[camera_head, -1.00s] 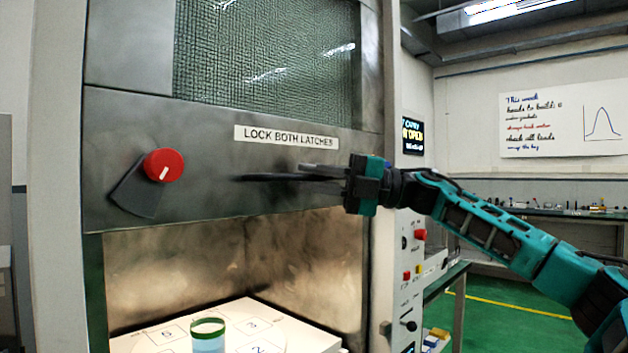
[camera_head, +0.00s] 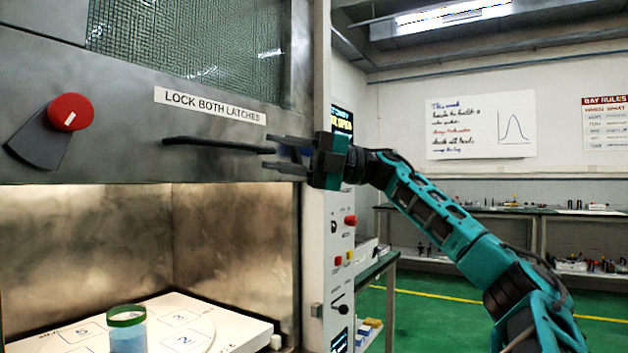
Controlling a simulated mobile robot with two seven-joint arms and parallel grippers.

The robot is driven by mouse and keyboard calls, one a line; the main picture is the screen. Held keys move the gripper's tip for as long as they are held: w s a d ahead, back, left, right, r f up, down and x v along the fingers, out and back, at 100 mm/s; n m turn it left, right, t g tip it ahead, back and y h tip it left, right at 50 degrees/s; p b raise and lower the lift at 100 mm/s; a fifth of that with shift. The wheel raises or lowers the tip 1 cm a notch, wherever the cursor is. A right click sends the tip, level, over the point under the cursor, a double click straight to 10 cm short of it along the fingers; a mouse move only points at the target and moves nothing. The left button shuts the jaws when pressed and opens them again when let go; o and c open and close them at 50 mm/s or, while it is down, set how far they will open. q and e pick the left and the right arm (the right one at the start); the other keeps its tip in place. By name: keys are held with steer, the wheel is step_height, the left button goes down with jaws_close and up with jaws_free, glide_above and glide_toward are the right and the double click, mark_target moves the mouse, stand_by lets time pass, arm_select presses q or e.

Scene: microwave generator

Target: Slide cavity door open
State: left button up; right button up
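My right gripper (camera_head: 285,154) is at the right end of the handle. Its two fingers are apart, one above and one below the bar's end; contact cannot be made out. My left gripper is not in view.
A red knob (camera_head: 70,112) on a dark plate is at the door's left. Inside the cavity, a green-rimmed beaker (camera_head: 127,330) stands on a white numbered plate (camera_head: 225,325). A control panel (camera_head: 340,240) stands right of the cavity, with a green bench beyond.

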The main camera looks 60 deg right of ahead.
steer(key=r+b+v, duration=0.1)
steer(key=v, duration=0.5)
steer(key=shift+f+b, duration=0.3)
steer(key=shift+f, duration=0.15)
steer(key=shift+s+d, duration=0.1)
